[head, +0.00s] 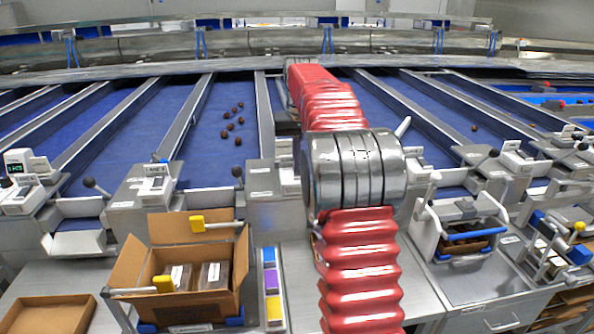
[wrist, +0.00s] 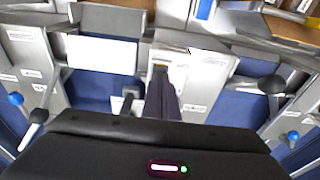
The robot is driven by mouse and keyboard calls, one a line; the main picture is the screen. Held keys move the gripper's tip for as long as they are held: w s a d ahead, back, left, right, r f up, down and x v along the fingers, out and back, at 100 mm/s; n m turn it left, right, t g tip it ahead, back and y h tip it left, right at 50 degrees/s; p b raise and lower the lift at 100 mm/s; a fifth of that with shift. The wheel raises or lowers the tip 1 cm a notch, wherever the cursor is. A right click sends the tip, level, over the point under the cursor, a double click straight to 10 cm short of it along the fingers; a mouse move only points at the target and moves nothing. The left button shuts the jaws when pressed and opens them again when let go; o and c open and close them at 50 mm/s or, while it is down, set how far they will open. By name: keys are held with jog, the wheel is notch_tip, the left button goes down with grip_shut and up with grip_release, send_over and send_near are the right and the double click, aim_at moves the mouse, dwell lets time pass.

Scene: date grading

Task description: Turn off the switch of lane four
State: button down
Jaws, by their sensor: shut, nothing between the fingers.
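In the wrist view my gripper (wrist: 161,75) shows as a dark narrow wedge, shut and empty, above its black body. It overlaps a pale panel (wrist: 180,58) between two blue lanes; contact cannot be told. A lever with a black ball (wrist: 272,84) stands to its right, and one with a dark ball (wrist: 38,115) to its left. Blue balls (wrist: 15,99) show farther out. In the head view my red-sleeved arm hides the lane ends behind it, and the gripper is not visible. Which switch belongs to lane four cannot be read.
In the head view, dark dates (head: 229,126) lie on a blue lane left of my arm. A white frame with a blue handle (head: 470,234) stands right. Metal rails (head: 185,118) separate the lanes.

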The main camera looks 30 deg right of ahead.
aim_at(298, 173)
notch_tip(298, 173, up, 6)
dwell(1.0)
jog(key=shift+r, duration=0.1)
jog(key=s+a+r+n+t, duration=0.1)
jog(key=s+a, duration=0.6)
jog(key=a, duration=0.3)
jog(key=s+a+r+n+t, duration=0.1)
jog(key=s+a+n, duration=0.1)
jog(key=s+a, duration=0.65)
jog(key=s+a+f+n+t, duration=0.2)
jog(key=s+a+f, duration=0.9)
jog(key=s, duration=0.5)
jog(key=shift+a+f+y, duration=0.15)
jog(key=shift+f+y, duration=0.25)
jog(key=shift+f, duration=0.45)
